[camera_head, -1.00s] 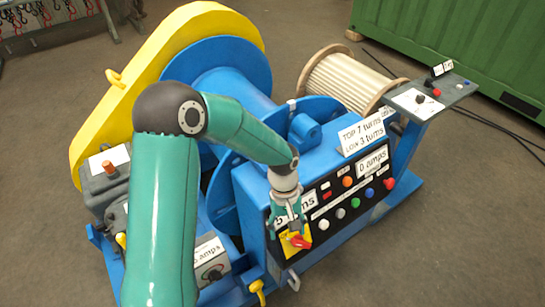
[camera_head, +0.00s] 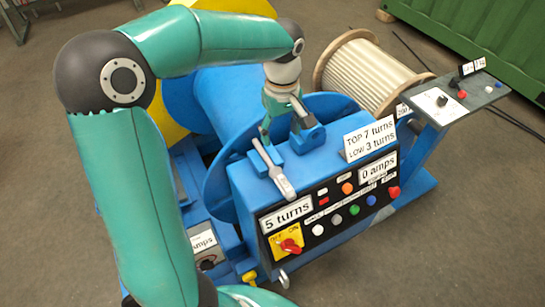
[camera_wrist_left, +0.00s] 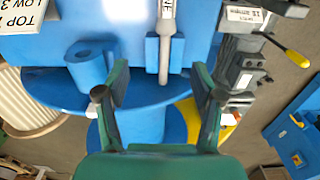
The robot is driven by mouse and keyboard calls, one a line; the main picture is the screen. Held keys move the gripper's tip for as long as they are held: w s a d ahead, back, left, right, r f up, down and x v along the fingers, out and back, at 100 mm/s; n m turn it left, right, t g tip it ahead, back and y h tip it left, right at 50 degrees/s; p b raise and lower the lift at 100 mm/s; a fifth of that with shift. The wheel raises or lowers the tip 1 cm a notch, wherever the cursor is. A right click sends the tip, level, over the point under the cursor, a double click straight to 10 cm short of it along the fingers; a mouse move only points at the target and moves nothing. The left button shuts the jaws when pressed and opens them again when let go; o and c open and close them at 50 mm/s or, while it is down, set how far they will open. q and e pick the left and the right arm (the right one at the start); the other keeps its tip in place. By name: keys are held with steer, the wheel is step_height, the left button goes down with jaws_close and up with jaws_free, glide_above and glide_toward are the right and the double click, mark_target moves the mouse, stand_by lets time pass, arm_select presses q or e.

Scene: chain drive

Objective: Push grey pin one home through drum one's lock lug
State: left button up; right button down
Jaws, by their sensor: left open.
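A grey pin (camera_head: 268,167) with a white tag lies along a blue block on top of the blue console; the wrist view shows the pin (camera_wrist_left: 164,55) too, its rounded end towards me. A blue lug with a round hole (camera_head: 308,137) sits beside it, also in the wrist view (camera_wrist_left: 87,62). I cannot tell whether the pin is inside any hole. My left gripper (camera_head: 283,116) is open above the drum flange behind the console. In the wrist view its fingers (camera_wrist_left: 160,82) stand apart on either side of the pin's end, not closed on it. My right gripper is out of view.
The console front has a red selector knob (camera_head: 290,246), several coloured buttons and a "5 turns" display (camera_head: 287,216). A wooden cable reel (camera_head: 372,72) and a grey control stand (camera_head: 455,100) are to the right. The floor at the lower right is clear.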

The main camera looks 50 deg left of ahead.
mark_target(275, 167)
arm_select(q)
steer(key=f, duration=1)
steer(key=shift+s+a, duration=0.3)
steer(key=shift+s, duration=0.05)
step_height(275, 167, down, 5)
steer(key=shift+s+a+r+p, duration=0.1)
steer(key=shift+s+r+p, duration=0.1)
steer(key=shift+p, duration=0.7)
steer(key=shift+w+f, duration=0.1)
steer(key=shift+f, duration=0.35)
steer(key=shift+r, duration=0.1)
jaws_close()
